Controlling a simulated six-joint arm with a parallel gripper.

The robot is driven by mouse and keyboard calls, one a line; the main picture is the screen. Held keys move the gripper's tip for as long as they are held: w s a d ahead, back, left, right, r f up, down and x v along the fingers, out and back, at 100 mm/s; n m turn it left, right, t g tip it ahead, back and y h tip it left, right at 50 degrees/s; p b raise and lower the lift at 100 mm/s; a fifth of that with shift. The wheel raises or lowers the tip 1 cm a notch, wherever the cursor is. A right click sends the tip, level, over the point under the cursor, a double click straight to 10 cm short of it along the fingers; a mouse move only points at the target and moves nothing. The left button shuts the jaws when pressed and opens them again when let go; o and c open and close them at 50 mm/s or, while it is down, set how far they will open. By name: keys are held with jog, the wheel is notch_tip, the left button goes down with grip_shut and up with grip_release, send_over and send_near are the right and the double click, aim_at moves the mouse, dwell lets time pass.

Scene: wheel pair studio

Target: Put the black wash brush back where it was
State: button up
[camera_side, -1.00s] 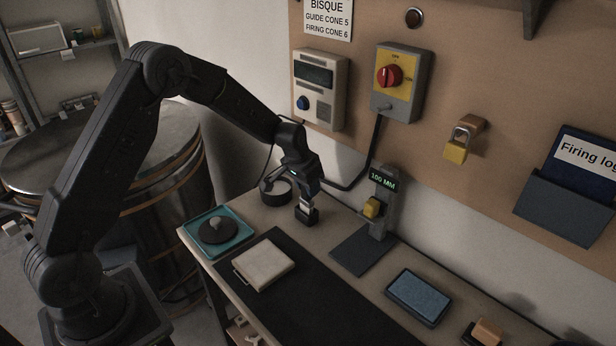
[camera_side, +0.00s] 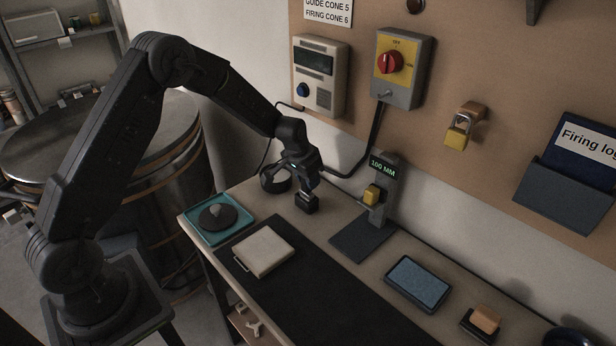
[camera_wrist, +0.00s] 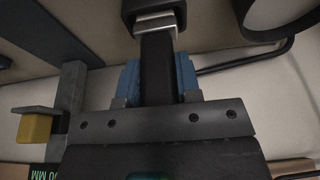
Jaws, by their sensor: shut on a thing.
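The black wash brush (camera_wrist: 158,65) is in my gripper. In the wrist view its dark shaft runs between the blue finger pads to a silver band and a wide black end. In the side view the black end (camera_side: 307,203) points down, below my gripper (camera_side: 304,187), at the far left part of the bench. My gripper (camera_wrist: 158,85) is shut on the shaft. I cannot tell whether the brush touches the bench. A dark ring-shaped thing (camera_side: 275,179) lies just left of and behind the gripper; it shows partly in the wrist view (camera_wrist: 285,12).
A gauge (camera_side: 380,205) with a yellow block and "100 MM" display stands close right. A teal tray (camera_side: 196,233) with a dark disc and a pale slab (camera_side: 263,251) on a black mat lie in front. A blue-topped tray (camera_side: 418,282) is farther right.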

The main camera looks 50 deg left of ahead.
jog(key=shift+f, duration=0.35)
jog(key=o, duration=1.1)
jog(key=shift+c, duration=0.2)
jog(key=v, duration=1.3)
jog(key=s+d+r+t, duration=0.1)
jog(key=s+d+r, duration=0.2)
jog(key=s+r, duration=0.3)
jog(key=s+d+r, duration=0.3)
jog(key=s+r, duration=0.2)
jog(key=s, duration=0.2)
jog(key=s+d+r+t, duration=0.1)
jog(key=s+d, duration=0.2)
jog(key=s, duration=1.3)
